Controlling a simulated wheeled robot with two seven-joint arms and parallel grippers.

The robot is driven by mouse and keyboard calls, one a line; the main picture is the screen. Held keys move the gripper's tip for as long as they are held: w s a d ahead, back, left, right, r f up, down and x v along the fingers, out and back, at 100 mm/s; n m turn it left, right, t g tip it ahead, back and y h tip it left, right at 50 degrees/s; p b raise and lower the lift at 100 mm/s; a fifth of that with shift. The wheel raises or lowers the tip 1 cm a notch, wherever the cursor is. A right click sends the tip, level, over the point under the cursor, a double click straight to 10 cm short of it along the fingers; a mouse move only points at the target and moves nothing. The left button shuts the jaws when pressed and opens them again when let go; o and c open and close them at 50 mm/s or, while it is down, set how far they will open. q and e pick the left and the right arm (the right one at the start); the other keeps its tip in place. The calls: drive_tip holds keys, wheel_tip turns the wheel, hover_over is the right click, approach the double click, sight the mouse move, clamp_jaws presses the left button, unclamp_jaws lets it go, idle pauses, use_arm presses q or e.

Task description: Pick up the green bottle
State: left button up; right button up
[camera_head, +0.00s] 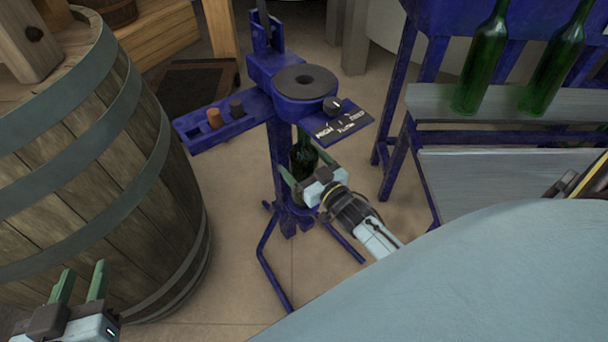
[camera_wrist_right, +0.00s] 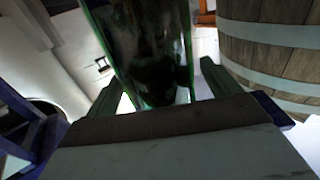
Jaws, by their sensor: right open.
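A dark green bottle (camera_head: 303,157) stands upright in the blue corking stand (camera_head: 292,92), under its round head. My right gripper (camera_head: 303,176) is at the bottle, with its jaws open and one finger on each side. In the right wrist view the bottle (camera_wrist_right: 150,45) fills the space between the fingers (camera_wrist_right: 160,88); its upper part is cut off by the frame. Whether a finger touches the glass I cannot tell. My left gripper (camera_head: 80,284) is open and empty at the lower left, in front of the barrel. Two more green bottles (camera_head: 481,62) (camera_head: 554,65) stand on the shelf.
A large wooden barrel (camera_head: 100,170) stands at the left. A blue rack (camera_head: 400,130) with a grey shelf (camera_head: 430,103) is at the right. The stand's blue legs (camera_head: 268,262) spread over the floor. Two stoppers (camera_head: 214,118) sit on the stand's side arm. Bare floor (camera_head: 235,200) lies between barrel and stand.

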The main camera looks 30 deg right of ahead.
drive_tip(key=c, duration=1.8)
drive_tip(key=shift+w+r, duration=0.1)
drive_tip(key=shift+r, duration=0.1)
clamp_jaws()
